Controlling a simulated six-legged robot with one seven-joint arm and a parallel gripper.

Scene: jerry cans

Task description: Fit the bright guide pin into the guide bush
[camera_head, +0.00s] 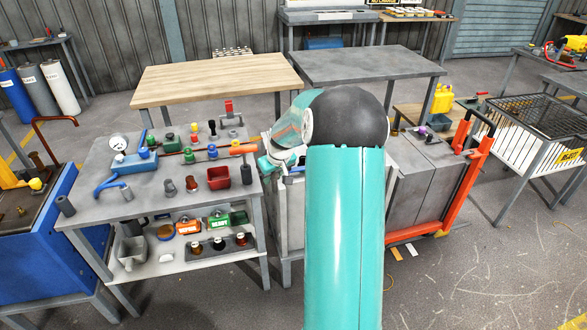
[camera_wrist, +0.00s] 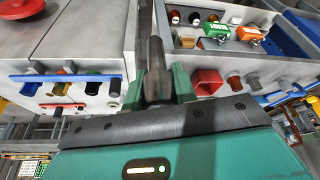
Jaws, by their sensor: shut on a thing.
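My gripper (camera_wrist: 158,88) shows in the wrist view, its two green fingers closed on a dark grey, round metal pin (camera_wrist: 156,58). The pin points away from the palm, and its upper part narrows. It looks like the guide pin, though it appears dull here rather than bright. In the head view my own turquoise arm covers the gripper and the pin. I cannot make out the guide bush for certain in either view. A grey block (camera_wrist: 55,45) with several dark and coloured round parts on its face lies left of the fingers in the wrist view.
A grey bench (camera_head: 100,170) at left carries a red bin (camera_head: 219,177), a blue vise-like tool (camera_head: 134,161) and several small fittings. A wooden-topped table (camera_head: 215,78) and a grey table (camera_head: 365,65) stand behind, mostly bare. An orange frame (camera_head: 470,170) stands at right. Open floor lies front right.

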